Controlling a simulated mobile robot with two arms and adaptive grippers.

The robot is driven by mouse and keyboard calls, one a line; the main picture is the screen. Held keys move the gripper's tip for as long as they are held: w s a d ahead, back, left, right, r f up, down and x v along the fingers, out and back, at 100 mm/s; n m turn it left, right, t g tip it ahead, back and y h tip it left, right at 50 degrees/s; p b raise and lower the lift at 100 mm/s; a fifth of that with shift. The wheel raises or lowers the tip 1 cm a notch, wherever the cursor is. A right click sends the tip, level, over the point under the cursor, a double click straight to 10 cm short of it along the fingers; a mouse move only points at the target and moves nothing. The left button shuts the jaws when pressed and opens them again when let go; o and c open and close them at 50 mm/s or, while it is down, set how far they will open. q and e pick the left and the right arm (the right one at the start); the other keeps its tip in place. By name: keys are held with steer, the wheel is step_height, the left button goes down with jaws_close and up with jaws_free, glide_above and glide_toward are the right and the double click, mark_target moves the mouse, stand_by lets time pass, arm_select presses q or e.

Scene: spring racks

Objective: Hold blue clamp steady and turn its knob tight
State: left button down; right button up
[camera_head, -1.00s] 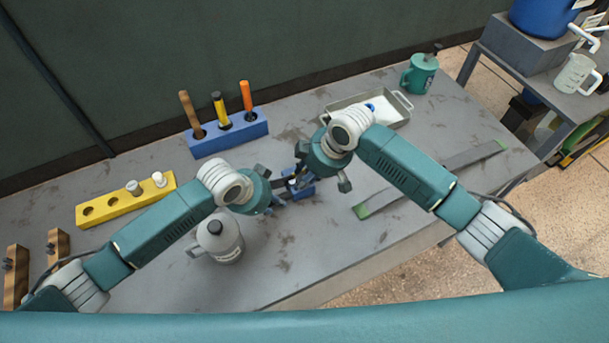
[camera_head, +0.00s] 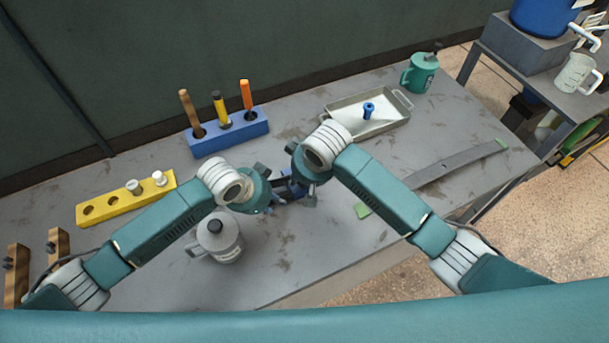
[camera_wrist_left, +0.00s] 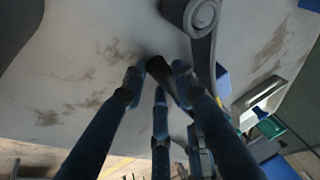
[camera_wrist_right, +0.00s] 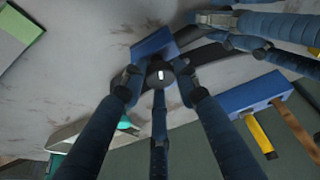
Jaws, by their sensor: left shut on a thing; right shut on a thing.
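The blue clamp (camera_head: 300,189) is mid-table between my two grippers, largely hidden by them in the head view. In the right wrist view its blue block (camera_wrist_right: 152,43) and a dark round knob (camera_wrist_right: 160,73) with a pale mark show. My left gripper (camera_head: 279,194) is shut on the clamp's dark bar (camera_wrist_left: 160,68), which shows between its fingertips in the left wrist view. My right gripper (camera_head: 302,186) is shut on the knob, its fingers around it in the right wrist view.
A grey mug (camera_head: 220,238) stands close to my left gripper. A blue rack (camera_head: 235,138) of handled tools and a yellow rack (camera_head: 112,204) are behind and left. A tray (camera_head: 395,123) holding a blue bolt (camera_head: 368,110) and a flat grey strip (camera_head: 450,170) are right.

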steer(key=shift+w+a+r+m+h, duration=0.1)
steer(key=shift+a+m+h, duration=0.1)
steer(key=shift+m, duration=0.3)
steer(key=shift+a+r+m+h, duration=0.1)
steer(key=shift+a+m, duration=0.05)
steer(key=shift+m, duration=0.35)
steer(key=shift+t, duration=0.3)
steer(key=o, duration=0.9)
steer(key=shift+o, duration=1.1)
steer(key=shift+f, duration=0.1)
steer(key=shift+d, duration=0.1)
steer(key=a+v, duration=0.1)
steer(key=v, duration=1.1)
steer(key=shift+d, duration=0.4)
steer(key=shift+w, duration=0.1)
